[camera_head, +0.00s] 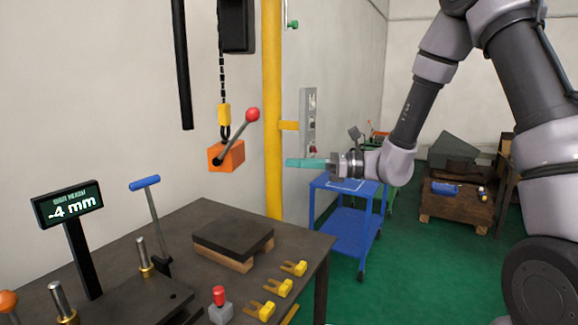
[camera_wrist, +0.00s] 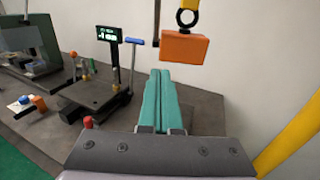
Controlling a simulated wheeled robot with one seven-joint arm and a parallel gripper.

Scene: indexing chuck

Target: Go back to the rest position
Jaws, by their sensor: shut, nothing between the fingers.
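My gripper (camera_head: 292,163) reaches left from the wrist in the head view, level, above and beyond the right end of the dark workbench (camera_head: 205,219). Its teal fingers lie side by side, shut and empty. They also show in the wrist view (camera_wrist: 159,74), pointing away from the camera towards the bench. The gripper is apart from the orange hoist block (camera_head: 227,157), which hangs to its left in the head view. The fingers touch nothing that I can see.
A yellow post (camera_head: 272,110) stands between the hoist block and my gripper in the head view. A blue cart (camera_head: 345,197) stands below the gripper. The bench carries a display (camera_head: 68,205), a dark plate (camera_head: 233,236) and several yellow forked pieces (camera_head: 279,288).

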